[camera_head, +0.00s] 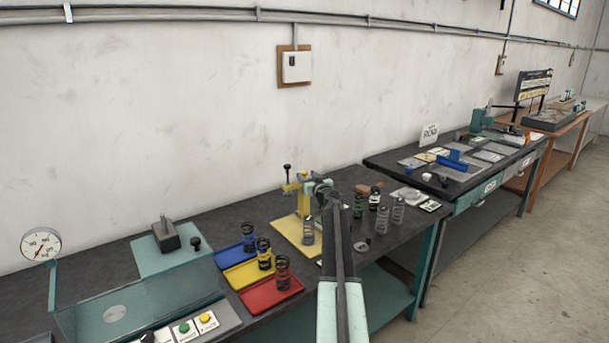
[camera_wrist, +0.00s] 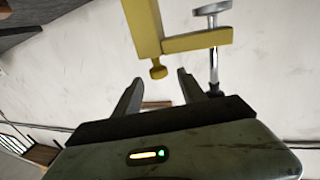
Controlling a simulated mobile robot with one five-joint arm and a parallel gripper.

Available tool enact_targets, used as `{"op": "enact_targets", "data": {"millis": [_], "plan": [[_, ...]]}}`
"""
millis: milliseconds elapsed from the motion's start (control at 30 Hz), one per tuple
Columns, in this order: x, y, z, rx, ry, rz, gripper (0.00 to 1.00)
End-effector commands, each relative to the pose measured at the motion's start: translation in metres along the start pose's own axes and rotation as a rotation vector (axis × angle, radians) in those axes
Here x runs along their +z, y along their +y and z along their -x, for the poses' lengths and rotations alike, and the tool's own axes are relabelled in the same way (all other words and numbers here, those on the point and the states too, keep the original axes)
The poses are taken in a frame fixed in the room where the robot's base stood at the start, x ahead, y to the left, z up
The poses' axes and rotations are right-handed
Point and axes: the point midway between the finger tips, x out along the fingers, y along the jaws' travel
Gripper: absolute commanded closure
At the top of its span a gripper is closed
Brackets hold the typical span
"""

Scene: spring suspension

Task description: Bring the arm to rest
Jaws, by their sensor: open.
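My arm reaches from the bottom middle of the head view up over the dark workbench (camera_head: 215,270). My gripper (camera_head: 318,184) is at the far end of the arm, close to a yellow clamp stand (camera_head: 302,192). In the wrist view my gripper (camera_wrist: 158,84) has its two fingers spread apart with nothing between them. The yellow stand (camera_wrist: 146,25) and its silver screw (camera_wrist: 212,20) show just beyond the fingers. I cannot tell whether the fingers touch the stand.
Blue (camera_head: 232,258), yellow (camera_head: 246,273) and red (camera_head: 270,292) trays with springs lie left of my arm. Loose springs (camera_head: 397,210) stand to its right. One spring (camera_head: 308,231) stands below the clamp. A dial gauge (camera_head: 41,245) is at far left. Floor (camera_head: 480,290) at right is clear.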

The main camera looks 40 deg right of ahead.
Motion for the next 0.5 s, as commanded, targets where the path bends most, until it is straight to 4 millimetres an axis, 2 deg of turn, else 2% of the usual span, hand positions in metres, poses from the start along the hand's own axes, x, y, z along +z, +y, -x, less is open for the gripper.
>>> {"op": "enact_targets", "data": {"millis": [33, 100, 200, 500], "plan": [[0.0, -0.001, 0.015, 0.001, 0.0, 0.0, 0.52], [0.0, -0.001, 0.029, 0.001, 0.0, 0.0, 0.52], [0.0, -0.001, 0.039, 0.0, 0.0, 0.0, 0.52], [0.0, 0.001, 0.039, 0.001, 0.0, 0.0, 0.52]]}}
